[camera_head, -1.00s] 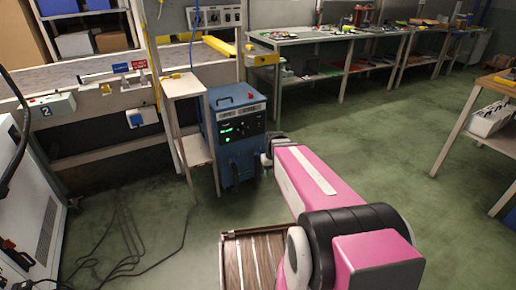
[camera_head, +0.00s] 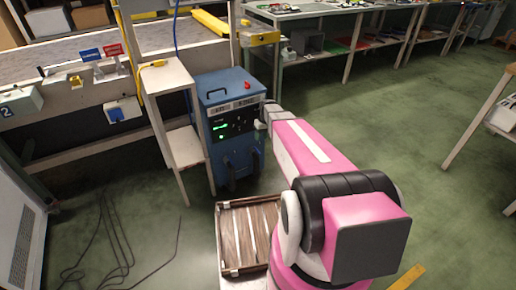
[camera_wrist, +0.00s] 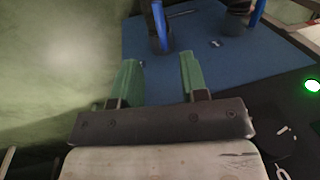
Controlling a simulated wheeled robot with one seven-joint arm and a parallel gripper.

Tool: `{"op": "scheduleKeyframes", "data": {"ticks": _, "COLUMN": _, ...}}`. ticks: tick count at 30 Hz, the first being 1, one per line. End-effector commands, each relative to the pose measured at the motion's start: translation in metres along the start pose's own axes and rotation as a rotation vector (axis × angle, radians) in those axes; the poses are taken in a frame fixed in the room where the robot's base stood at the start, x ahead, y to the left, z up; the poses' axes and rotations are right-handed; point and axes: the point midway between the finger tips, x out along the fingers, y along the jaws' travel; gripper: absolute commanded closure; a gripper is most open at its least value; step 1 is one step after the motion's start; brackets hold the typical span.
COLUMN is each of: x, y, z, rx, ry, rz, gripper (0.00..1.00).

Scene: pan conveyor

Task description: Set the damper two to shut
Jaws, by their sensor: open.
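A pale box marked "2" (camera_head: 18,104) sits on the conveyor's side at the left edge of the head view; I cannot tell whether it belongs to damper two. No damper lever is clearly identifiable. My gripper shows in the wrist view with two green fingers (camera_wrist: 158,82) spread apart and nothing between them. A blue surface (camera_wrist: 230,65) lies beyond the fingers, seemingly part of the blue cabinet. In the head view the fingers are not discernible at the end of my pink arm, in front of the blue cabinet (camera_head: 217,89).
A narrow wooden stand (camera_head: 180,100) is left of the cabinet. A yellow-fronted box (camera_head: 74,83) and a blue-fronted box (camera_head: 122,111) are on the conveyor side. Cables (camera_head: 112,240) lie on the floor at left. Green floor is open at right.

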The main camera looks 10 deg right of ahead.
Motion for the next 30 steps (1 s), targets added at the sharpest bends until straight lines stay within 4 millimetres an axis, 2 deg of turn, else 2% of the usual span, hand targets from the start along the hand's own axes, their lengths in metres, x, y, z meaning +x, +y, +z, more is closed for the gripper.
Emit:
{"op": "scheduleKeyframes", "data": {"ticks": 9, "x": 0.057, "y": 0.000, "z": -0.001, "rx": 0.000, "ry": -0.001, "rz": -0.001, "gripper": 0.60}}
{"op": "scheduleKeyframes", "data": {"ticks": 15, "x": 0.082, "y": 0.000, "z": -0.001, "rx": 0.001, "ry": 0.000, "rz": 0.000, "gripper": 0.60}}
{"op": "scheduleKeyframes", "data": {"ticks": 21, "x": 0.092, "y": 0.000, "z": -0.001, "rx": 0.001, "ry": 0.001, "rz": 0.001, "gripper": 0.60}}
{"op": "scheduleKeyframes", "data": {"ticks": 29, "x": 0.092, "y": 0.000, "z": -0.001, "rx": 0.001, "ry": 0.001, "rz": 0.001, "gripper": 0.60}}
{"op": "scheduleKeyframes", "data": {"ticks": 30, "x": 0.092, "y": 0.000, "z": 0.000, "rx": 0.001, "ry": 0.001, "rz": 0.001, "gripper": 0.73}}
